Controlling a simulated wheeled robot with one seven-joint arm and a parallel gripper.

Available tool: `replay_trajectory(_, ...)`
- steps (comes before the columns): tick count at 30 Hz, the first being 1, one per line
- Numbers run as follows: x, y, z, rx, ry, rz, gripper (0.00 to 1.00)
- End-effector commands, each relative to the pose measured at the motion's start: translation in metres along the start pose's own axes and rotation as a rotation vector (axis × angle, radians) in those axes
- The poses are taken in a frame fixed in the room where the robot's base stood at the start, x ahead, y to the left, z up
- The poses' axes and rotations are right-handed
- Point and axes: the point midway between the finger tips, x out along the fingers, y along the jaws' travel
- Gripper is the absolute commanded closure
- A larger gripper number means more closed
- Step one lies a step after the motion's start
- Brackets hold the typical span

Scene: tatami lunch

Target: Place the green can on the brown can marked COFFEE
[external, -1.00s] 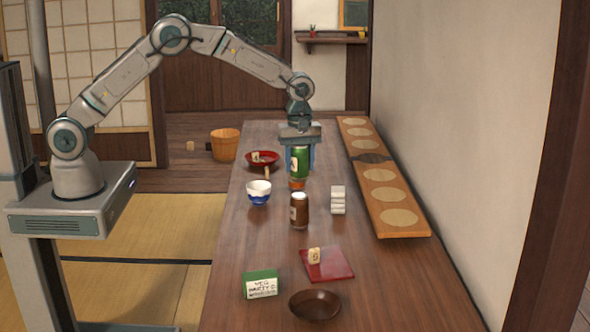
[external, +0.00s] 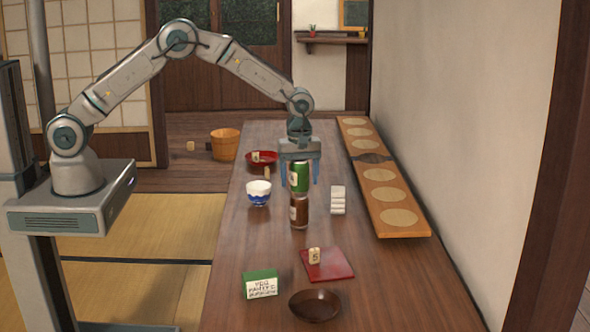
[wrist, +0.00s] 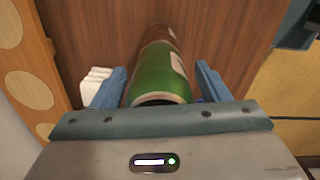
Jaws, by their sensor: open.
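The green can (external: 299,178) stands upright on top of the brown can (external: 299,212) in the external view. The brown can stands on the table, and its top is covered by the green can. I cannot read its marking. My gripper (external: 300,182) points down from above, open, with one blue finger on each side of the green can. In the wrist view the green can (wrist: 160,76) lies between the fingers, with gaps on both sides, and the brown can (wrist: 162,33) shows beyond it.
A blue-and-white bowl (external: 258,194) stands left of the cans, a white block (external: 338,200) right. A red plate (external: 340,268), green-and-white box (external: 261,285) and dark bowl (external: 315,305) are nearer. A long board (external: 407,225) lies along the right edge.

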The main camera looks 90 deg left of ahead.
Motion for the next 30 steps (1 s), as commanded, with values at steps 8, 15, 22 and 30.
replay_trajectory(8, -0.021, 0.001, 0.000, 0.000, 0.001, 0.005, 0.31)
replay_trajectory(15, -0.073, 0.001, 0.000, -0.001, 0.000, 0.004, 0.31)
replay_trajectory(22, -0.112, 0.001, 0.000, 0.000, 0.001, 0.003, 0.31)
replay_trajectory(30, -0.142, -0.015, 0.003, 0.078, -0.001, 0.015, 0.31)
